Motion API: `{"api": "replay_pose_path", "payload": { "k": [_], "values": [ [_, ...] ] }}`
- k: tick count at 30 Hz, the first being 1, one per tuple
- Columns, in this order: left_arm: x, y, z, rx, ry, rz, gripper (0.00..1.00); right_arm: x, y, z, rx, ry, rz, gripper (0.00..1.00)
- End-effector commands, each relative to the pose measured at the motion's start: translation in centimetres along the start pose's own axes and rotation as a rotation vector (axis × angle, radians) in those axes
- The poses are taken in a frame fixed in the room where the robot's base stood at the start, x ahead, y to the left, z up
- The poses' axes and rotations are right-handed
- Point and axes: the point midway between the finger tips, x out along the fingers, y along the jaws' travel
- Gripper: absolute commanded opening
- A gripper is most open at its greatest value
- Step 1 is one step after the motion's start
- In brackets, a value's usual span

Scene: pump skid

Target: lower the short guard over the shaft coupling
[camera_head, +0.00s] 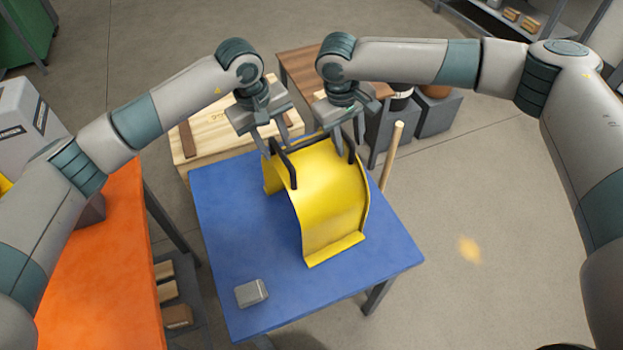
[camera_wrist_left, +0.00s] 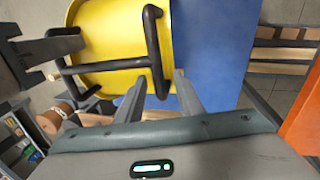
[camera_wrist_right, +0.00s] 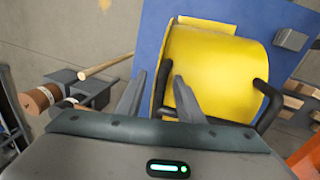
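The yellow curved guard (camera_head: 330,195) stands on the blue table (camera_head: 225,220), arched, with black handle bars on its top. It also shows in the left wrist view (camera_wrist_left: 105,35) and the right wrist view (camera_wrist_right: 215,70). My left gripper (camera_head: 268,143) is open at the guard's left handle bar (camera_wrist_left: 153,45); the bar's end appears between the spread fingers. My right gripper (camera_head: 345,132) is open at the right handle bar (camera_wrist_right: 161,88), which also appears between its fingers. Contact cannot be told. I do not see the shaft coupling.
A small grey block (camera_head: 251,292) lies on the blue table's near left part. An orange table (camera_head: 105,270) stands at the left. A wooden crate (camera_head: 215,128) and a brown table (camera_head: 300,68) are behind. A wooden pole (camera_head: 391,155) rises right of the blue table. Floor at the right is clear.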

Motion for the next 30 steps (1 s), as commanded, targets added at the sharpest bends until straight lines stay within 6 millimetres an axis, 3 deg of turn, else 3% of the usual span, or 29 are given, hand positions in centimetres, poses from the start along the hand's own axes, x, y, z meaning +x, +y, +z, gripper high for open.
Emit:
{"api": "replay_pose_path", "payload": {
  "k": [6, 10, 30],
  "values": [
    [-0.01, 0.01, 0.0, 0.0, 0.0, 0.0, 0.32, 0.01, -0.02, 0.0, 0.0, 0.0, 0.0, 0.32],
    [-0.03, 0.01, 0.0, 0.0, 0.0, 0.0, 0.01, 0.0, -0.02, 0.0, 0.0, 0.0, 0.0, 0.01],
    [-0.08, -0.01, -0.05, -0.001, 0.0, 0.0, 0.0, -0.02, 0.04, 0.02, 0.001, -0.001, 0.001, 0.0]
  ]
}}
